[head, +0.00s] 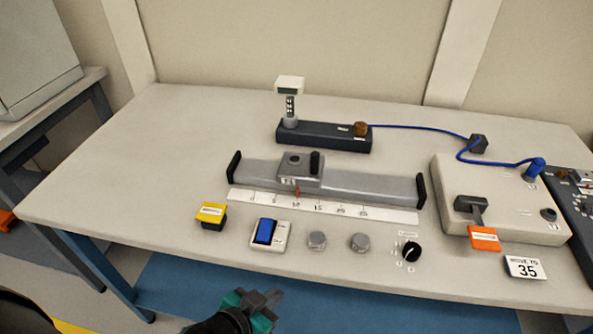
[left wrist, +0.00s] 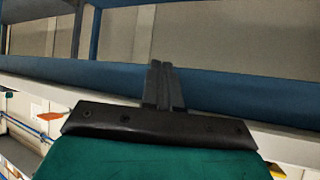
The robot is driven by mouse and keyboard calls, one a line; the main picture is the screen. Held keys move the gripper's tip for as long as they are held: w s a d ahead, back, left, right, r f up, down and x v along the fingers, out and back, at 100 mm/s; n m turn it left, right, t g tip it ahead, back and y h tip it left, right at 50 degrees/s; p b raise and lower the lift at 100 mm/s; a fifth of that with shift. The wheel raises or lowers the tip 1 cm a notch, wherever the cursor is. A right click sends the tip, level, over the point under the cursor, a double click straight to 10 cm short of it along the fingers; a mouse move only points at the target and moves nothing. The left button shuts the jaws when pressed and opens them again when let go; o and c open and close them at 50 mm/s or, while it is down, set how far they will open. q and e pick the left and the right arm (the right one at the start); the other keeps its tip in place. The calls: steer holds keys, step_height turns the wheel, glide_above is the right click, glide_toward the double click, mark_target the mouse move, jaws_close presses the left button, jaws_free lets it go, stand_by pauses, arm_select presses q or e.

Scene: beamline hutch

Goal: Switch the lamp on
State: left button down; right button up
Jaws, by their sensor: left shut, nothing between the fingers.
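A small post with a pale box-shaped head (head: 289,86) stands on a dark base (head: 325,137) at the back of the table; I cannot tell whether it is the lamp or whether it is lit. A blue rocker switch (head: 265,231) sits in a white housing (head: 283,234) near the table's front edge. My left gripper (head: 271,297) is shut and empty, in front of the table's front edge and apart from the switch. Its closed fingers also show in the left wrist view (left wrist: 160,82). My right gripper is in neither view.
A control box with an orange-tagged lever (head: 484,237) and a "35" card (head: 525,268) are at the right. The table's left part is clear.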

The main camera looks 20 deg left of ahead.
arm_select(q)
step_height(320, 180, up, 26)
steer(key=n+g+y+p, duration=0.1)
steer(key=n+g+y, duration=0.2)
steer(key=n+g, duration=0.35)
glide_above(266, 223)
steer(key=s, duration=0.3)
steer(key=m+g, duration=0.1)
steer(key=g, duration=0.1)
steer(key=b+x, duration=0.1)
steer(key=x, duration=0.3)
steer(key=b+x, duration=0.1)
steer(key=x, duration=0.3)
steer(key=d+b+x, duration=0.1)
steer(key=x, duration=0.3)
steer(key=shift+s+f, duration=0.15)
steer(key=shift+f, duration=0.45)
steer(key=shift+f+b, duration=0.2)
steer(key=shift+b, duration=0.1)
